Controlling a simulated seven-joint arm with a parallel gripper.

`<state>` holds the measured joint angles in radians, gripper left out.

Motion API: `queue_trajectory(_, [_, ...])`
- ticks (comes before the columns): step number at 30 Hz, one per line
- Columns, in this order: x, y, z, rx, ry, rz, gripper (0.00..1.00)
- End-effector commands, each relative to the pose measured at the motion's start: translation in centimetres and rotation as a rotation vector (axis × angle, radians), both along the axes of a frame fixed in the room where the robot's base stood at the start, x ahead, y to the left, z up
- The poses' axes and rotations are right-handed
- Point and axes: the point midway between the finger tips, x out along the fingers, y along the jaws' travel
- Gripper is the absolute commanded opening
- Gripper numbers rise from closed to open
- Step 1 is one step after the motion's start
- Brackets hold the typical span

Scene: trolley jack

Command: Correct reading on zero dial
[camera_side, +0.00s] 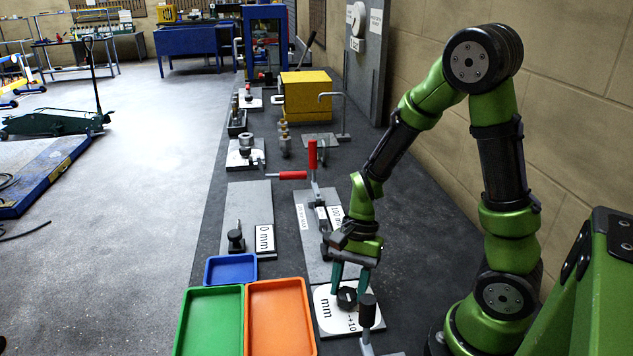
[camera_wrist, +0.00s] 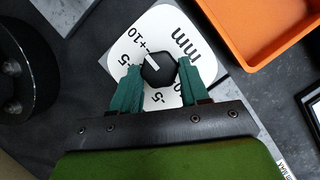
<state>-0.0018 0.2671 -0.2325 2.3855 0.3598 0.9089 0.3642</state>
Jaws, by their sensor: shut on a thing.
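The zero dial is a white rounded plate (camera_side: 336,322) marked "mm", "+10" and other numbers, lying on the bench at the bottom middle of the side view. It also shows in the wrist view (camera_wrist: 160,24). At its centre is a black knob (camera_wrist: 160,74) with a white pointer line. In the wrist view the line points up and left, roughly towards the "+10" mark. My gripper (camera_wrist: 158,67) points down over the dial, its two teal fingers shut on the knob from both sides. The fingers and hand hide part of the scale.
A black-topped upright post (camera_side: 367,311) stands close in front of the dial. Orange (camera_side: 280,318), green (camera_side: 210,325) and blue (camera_side: 231,269) trays lie left of it. A red-handled clamp (camera_side: 312,155) and a "0 mm" plate (camera_side: 250,205) stand behind.

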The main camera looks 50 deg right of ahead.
Motion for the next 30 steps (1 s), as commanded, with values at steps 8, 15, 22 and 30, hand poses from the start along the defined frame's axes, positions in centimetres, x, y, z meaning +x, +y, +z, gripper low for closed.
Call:
queue_trajectory(8, [0.1,0.0,0.0,0.0,0.0,-0.004,0.7])
queue_trajectory(15, [0.0,0.0,0.1,0.0,0.0,-0.002,0.7])
queue_trajectory(22, [0.4,-0.9,2.2,0.0,-0.006,-0.002,0.7])
queue_trajectory(30, [0.9,-3.4,8.3,-0.001,-0.007,-0.006,0.7])
